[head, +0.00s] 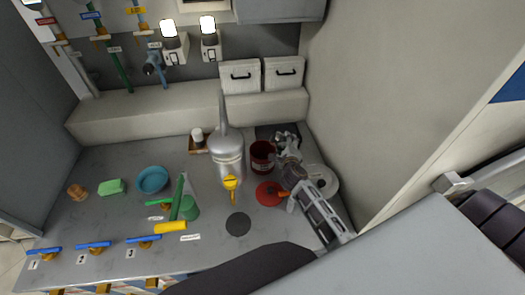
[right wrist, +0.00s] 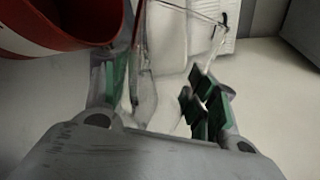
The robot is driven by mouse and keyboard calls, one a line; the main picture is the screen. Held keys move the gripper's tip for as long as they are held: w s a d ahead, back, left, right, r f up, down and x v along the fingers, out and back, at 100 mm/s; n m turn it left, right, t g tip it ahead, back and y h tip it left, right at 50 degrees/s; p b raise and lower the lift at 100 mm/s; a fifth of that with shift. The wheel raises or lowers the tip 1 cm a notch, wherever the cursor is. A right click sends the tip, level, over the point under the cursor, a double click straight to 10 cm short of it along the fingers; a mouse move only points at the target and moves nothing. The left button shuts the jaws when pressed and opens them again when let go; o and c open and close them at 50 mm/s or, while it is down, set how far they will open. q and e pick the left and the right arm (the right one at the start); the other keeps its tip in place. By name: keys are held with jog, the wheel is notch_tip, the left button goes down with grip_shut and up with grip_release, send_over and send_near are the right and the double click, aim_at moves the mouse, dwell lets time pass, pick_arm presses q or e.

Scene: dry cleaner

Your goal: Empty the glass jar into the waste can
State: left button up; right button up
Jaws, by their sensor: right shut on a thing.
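The waste can appears to be the open dark red can (head: 262,157) with a pale label, standing on the counter. It fills the upper left of the right wrist view (right wrist: 60,22). My right gripper (head: 287,146) is just right of the can. In the right wrist view its green-padded fingers (right wrist: 155,95) are on either side of a clear glass jar (right wrist: 144,92) with a thin wire at its top, and it is shut on the jar. The jar looks beside the can's rim; its tilt and contents are unclear. My left gripper is not in view.
A silver vessel with a yellow part (head: 227,150) stands left of the can. A blue bowl (head: 152,180) and green sponge (head: 111,187) are further left.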

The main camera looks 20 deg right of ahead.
aim_at(281, 142)
jog(key=shift+r+n+p, duration=0.3)
jog(key=shift+r+n, duration=0.1)
jog(key=shift+r, duration=0.2)
jog(key=shift+r+h, duration=0.1)
jog(key=shift+h, duration=0.2)
jog(key=shift+w+a+r+n, duration=0.15)
jog(key=shift+w+a+n, duration=0.1)
jog(key=shift+a+n, duration=0.2)
jog(key=shift+w+a+r+n, duration=0.1)
jog(key=shift+a+r+n, duration=0.05)
jog(key=shift+n, duration=0.1)
jog(key=shift+w+a+r+g, duration=0.15)
jog(key=shift+a+g, duration=0.1)
jog(key=shift+g, duration=0.05)
jog(key=shift+n+h, duration=0.3)
jog(key=shift+f+n, duration=0.2)
jog(key=shift+n, duration=0.3)
jog(key=shift+a+r+n+g+h, duration=0.2)
jog(key=shift+r+n+g+h, duration=0.15)
jog(key=shift+r+n, duration=0.2)
dwell(0.4)
jog(key=shift+f, duration=0.1)
